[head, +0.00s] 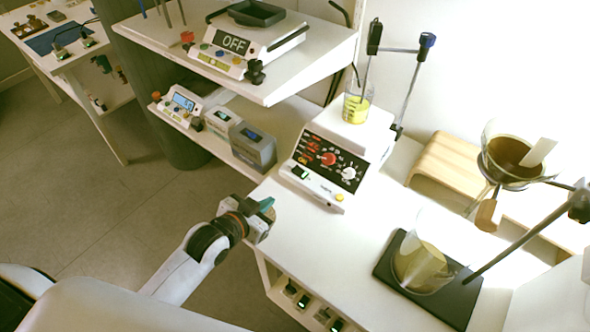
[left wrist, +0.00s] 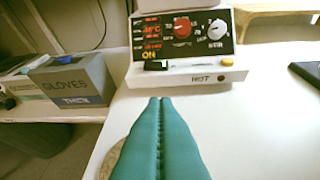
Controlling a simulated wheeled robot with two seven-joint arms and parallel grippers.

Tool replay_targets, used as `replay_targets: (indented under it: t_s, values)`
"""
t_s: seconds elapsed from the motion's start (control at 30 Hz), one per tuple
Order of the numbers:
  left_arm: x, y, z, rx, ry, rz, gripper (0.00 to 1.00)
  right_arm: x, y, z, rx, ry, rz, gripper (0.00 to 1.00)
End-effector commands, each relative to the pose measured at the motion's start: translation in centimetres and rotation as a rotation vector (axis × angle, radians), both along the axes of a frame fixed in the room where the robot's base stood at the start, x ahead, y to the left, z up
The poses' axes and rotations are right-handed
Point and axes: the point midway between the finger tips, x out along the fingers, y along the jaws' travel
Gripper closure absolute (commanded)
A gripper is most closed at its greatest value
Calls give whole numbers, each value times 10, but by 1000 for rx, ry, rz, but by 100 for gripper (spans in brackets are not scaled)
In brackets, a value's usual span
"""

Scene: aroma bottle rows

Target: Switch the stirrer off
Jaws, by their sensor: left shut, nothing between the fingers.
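The stirrer (head: 330,159) is a white hotplate unit on the bench, with a black panel, a red knob, a white knob and a yellow button. It also shows in the left wrist view (left wrist: 180,74), with red readouts and a yellow "ON" lit. Its dark rocker switch (left wrist: 157,65) is at the panel's lower left; a green glow shows on the switch in the head view (head: 300,172). A beaker of yellow liquid (head: 356,103) stands on top. My left gripper (head: 267,205), with teal fingers (left wrist: 160,101), is shut and empty, short of the stirrer's front and apart from the switch.
Grey boxes (head: 252,146) stand on the low shelf left of the stirrer. A device reading "OFF" (head: 235,43) sits on the upper shelf. A stand with a dark base (head: 458,308) and a beaker (head: 420,265) is at right. The bench before the stirrer is clear.

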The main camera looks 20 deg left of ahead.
Motion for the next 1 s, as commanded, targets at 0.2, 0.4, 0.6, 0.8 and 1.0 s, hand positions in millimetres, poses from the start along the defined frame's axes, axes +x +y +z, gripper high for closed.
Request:
replay_targets:
  t_s: [0.2, 0.4, 0.6, 0.8, 1.0]
  values:
    - [31, 4, 31, -35, -201, -45, 100, 0, 0, -3, 0, 1, 0, 64]
    - [36, 4, 39, -48, -243, -53, 100, 0, 0, -3, 0, 1, 0, 64]
    - [36, 4, 39, -48, -242, -52, 100, -1, -1, -3, -1, 1, 0, 64]
    - [46, 1, 37, -48, -242, -52, 100, -1, -1, -2, -1, 1, 0, 64]
    - [81, -10, 29, -48, -243, -51, 100, -1, -1, 0, -1, 1, 1, 64]
